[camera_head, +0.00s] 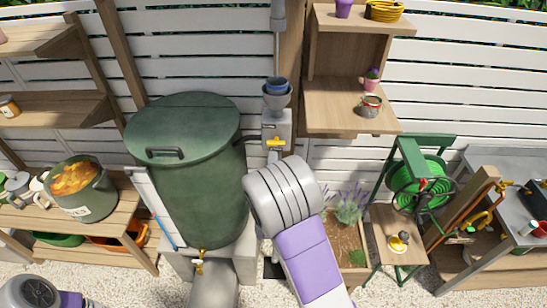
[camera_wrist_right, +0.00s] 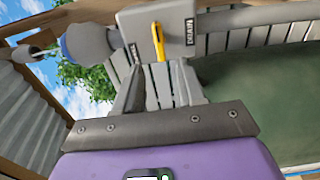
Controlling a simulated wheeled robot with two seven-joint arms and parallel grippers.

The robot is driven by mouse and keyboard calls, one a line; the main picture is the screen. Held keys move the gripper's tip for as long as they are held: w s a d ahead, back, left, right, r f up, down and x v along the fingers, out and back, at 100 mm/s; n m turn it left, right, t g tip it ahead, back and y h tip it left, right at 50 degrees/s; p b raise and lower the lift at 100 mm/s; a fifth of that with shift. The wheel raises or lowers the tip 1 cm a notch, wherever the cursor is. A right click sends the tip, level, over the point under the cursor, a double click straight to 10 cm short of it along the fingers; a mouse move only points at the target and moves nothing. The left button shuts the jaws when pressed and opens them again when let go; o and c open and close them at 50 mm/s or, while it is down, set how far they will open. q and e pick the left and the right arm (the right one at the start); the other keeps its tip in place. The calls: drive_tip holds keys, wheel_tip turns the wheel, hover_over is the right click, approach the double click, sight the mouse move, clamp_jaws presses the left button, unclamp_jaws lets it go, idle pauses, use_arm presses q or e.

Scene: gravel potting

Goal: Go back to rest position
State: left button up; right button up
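My right arm reaches up from the bottom middle of the head view. Its gripper (camera_head: 274,156) is mostly hidden behind my own wrist, just below a grey box (camera_head: 270,131) with a yellow lever (camera_head: 277,142). In the right wrist view, the two fingers of the right gripper (camera_wrist_right: 159,66) stand apart with fence slats showing between them. The yellow lever (camera_wrist_right: 158,42) hangs from the grey box (camera_wrist_right: 178,27) close to the fingertips, in line with the gap. Nothing is seen held. Part of my left arm shows at the bottom left of the head view; its gripper is out of sight.
A green rain barrel (camera_head: 200,190) with a yellow tap (camera_head: 200,257) stands left of my right wrist. A planter (camera_head: 349,240) with lavender is close on the right, then a green hose reel (camera_head: 418,185). A wall shelf (camera_head: 345,100) hangs upper right.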

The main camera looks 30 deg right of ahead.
drive_tip(key=shift+s+a, duration=0.15)
drive_tip(key=shift+s, duration=0.1)
idle(0.3)
